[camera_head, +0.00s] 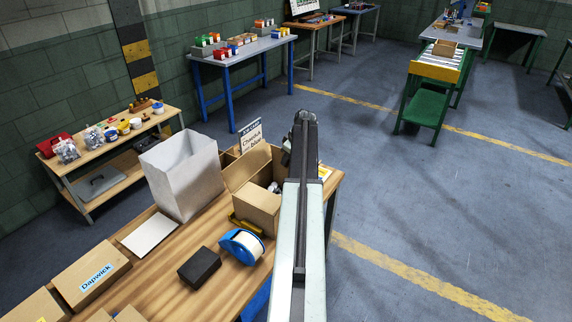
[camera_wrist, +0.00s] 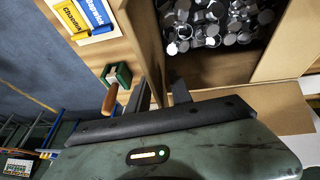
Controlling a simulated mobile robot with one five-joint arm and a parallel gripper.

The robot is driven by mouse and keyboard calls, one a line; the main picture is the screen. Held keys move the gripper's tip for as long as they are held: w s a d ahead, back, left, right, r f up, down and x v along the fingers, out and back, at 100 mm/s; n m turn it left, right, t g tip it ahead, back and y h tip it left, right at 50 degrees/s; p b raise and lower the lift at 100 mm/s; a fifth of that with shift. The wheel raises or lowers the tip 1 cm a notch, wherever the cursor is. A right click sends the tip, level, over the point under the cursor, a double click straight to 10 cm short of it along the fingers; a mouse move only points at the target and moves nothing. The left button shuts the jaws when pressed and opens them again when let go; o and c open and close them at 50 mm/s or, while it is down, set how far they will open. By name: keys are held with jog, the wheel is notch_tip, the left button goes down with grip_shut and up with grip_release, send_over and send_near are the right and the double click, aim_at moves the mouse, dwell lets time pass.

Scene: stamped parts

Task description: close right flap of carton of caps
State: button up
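The open carton (camera_head: 258,208) stands on the wooden bench, partly hidden behind my arm. One tall flap (camera_head: 246,166) stands up at its far left side. In the wrist view silver caps (camera_wrist: 212,22) lie inside the carton. One flap (camera_wrist: 287,50) spreads outward at the right and another (camera_wrist: 268,103) lies below the opening. A narrow cardboard wall or flap (camera_wrist: 146,45) runs along the left side. My gripper (camera_wrist: 162,92) has its two fingers apart at the lower end of this cardboard; contact is unclear. In the head view my arm hides the fingers.
A white bin (camera_head: 183,178), a blue tape dispenser (camera_head: 241,246) and a black box (camera_head: 199,267) share the bench. A wooden-handled green item (camera_wrist: 116,76) and a blue-yellow card (camera_wrist: 85,14) lie left of the carton. Open floor lies right of the bench.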

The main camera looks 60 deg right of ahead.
jog(key=shift+r, duration=0.1)
jog(key=shift+c, duration=0.3)
grip_shut()
dwell(1.0)
